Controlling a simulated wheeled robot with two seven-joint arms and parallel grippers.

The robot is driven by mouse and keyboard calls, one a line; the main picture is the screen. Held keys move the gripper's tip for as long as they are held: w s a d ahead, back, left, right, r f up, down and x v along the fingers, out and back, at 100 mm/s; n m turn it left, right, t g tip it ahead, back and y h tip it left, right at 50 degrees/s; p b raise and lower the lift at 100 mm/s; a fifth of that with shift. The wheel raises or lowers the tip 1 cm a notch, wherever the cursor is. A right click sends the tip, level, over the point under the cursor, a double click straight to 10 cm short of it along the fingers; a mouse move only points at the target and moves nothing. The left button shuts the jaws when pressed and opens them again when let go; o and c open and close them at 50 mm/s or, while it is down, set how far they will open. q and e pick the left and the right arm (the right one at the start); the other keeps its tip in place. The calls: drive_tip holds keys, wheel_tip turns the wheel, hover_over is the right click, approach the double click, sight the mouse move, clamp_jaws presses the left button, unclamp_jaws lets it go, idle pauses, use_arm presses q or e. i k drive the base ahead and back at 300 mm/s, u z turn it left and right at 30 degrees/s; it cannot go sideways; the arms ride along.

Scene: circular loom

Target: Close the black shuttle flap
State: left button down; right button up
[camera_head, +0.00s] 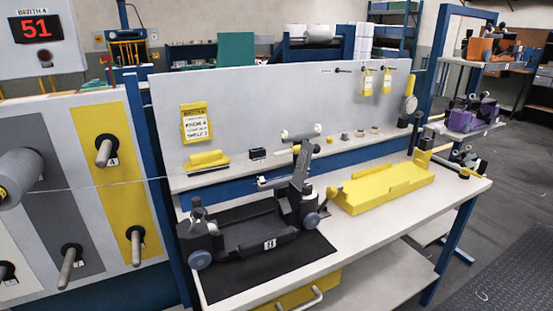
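The black shuttle (262,243) rests on a black mat (270,283) on the left part of the white workbench. It has bluish-grey wheels at its ends and a small white marking on its front side. At its right end a dark hinged part, which looks like the flap (301,172), stands up steeply above the body, with light rollers near its top. The shuttle's long middle trough lies open and looks empty. Neither of my grippers shows in the head view.
A yellow tray-like block (385,188) lies on the bench right of the shuttle. A ledge behind holds a yellow block (206,160) and small parts. A grey back panel (265,95) rises behind it. A panel with pegs (104,152) stands at left, with a thin thread running from a spool.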

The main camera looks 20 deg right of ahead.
sight(306, 150)
drive_tip(key=u, duration=2.8)
drive_tip(key=k, duration=2.05)
drive_tip(key=z, duration=2.1)
drive_tip(key=i, duration=0.5)
drive_tip(key=z, duration=0.05)
